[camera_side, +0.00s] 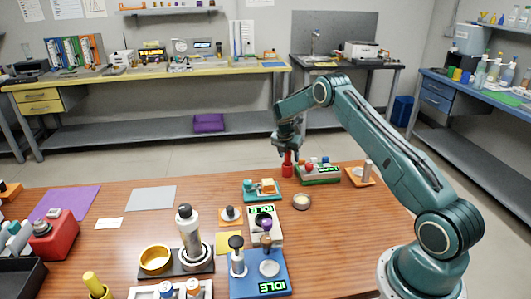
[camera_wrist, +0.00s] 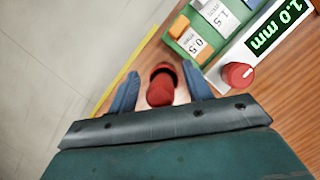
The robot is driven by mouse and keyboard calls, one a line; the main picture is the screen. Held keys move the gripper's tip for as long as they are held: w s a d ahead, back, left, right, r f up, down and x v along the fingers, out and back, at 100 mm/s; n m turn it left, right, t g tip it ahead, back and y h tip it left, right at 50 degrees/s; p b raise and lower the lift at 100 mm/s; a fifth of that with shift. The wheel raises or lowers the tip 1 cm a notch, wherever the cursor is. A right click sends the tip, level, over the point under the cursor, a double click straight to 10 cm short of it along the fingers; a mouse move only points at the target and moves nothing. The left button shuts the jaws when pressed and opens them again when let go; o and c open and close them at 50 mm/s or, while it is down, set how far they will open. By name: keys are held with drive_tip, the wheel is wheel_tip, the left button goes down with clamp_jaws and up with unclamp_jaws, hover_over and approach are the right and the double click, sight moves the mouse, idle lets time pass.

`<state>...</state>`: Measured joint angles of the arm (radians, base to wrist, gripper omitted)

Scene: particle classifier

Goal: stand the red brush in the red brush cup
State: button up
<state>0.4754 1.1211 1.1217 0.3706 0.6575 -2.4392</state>
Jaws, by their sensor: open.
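The red brush (camera_wrist: 160,92) stands between the two fingers of my gripper (camera_wrist: 160,74) in the wrist view, with a gap on each side. My gripper is open. Beyond the brush, a dark-mouthed red rim shows, which looks like the red brush cup (camera_wrist: 165,67); the brush's lower end appears to be in it. In the side view the red cup (camera_side: 287,171) stands on the wooden table, directly under my gripper (camera_side: 287,152). The brush rises from the cup towards the fingers there, its upper part partly hidden by them.
A device with a green "1.0 mm" display (camera_wrist: 280,27) and a red knob (camera_wrist: 238,75) stands close to the right in the wrist view. A green box of labelled blocks (camera_wrist: 188,40) is beside it. The table's far edge (camera_wrist: 122,65) runs close on the left.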

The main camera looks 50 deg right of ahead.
drive_tip(key=v, duration=1.3)
drive_tip(key=shift+a+r, duration=0.2)
drive_tip(key=shift+r, duration=0.15)
drive_tip(key=shift+s, duration=0.1)
drive_tip(key=shift+r, duration=0.1)
drive_tip(key=s+a+r+m+t+y, duration=0.1)
drive_tip(key=s+a+r+m+t, duration=0.1)
drive_tip(key=s+a+r+m, duration=0.55)
drive_tip(key=s+a+r+m+t, duration=0.15)
drive_tip(key=s+a+r, duration=0.25)
drive_tip(key=a+r, duration=0.7)
drive_tip(key=s+a+m+t+y, duration=0.1)
drive_tip(key=s+a+m, duration=0.4)
drive_tip(key=s, duration=0.6)
drive_tip(key=s+a+m+y, duration=0.2)
drive_tip(key=s+a+m, duration=0.3)
drive_tip(key=s+a, duration=0.3)
drive_tip(key=s, duration=0.4)
drive_tip(key=shift+s+f+t, duration=0.3)
drive_tip(key=shift+f+t, duration=0.05)
drive_tip(key=shift+f, duration=0.05)
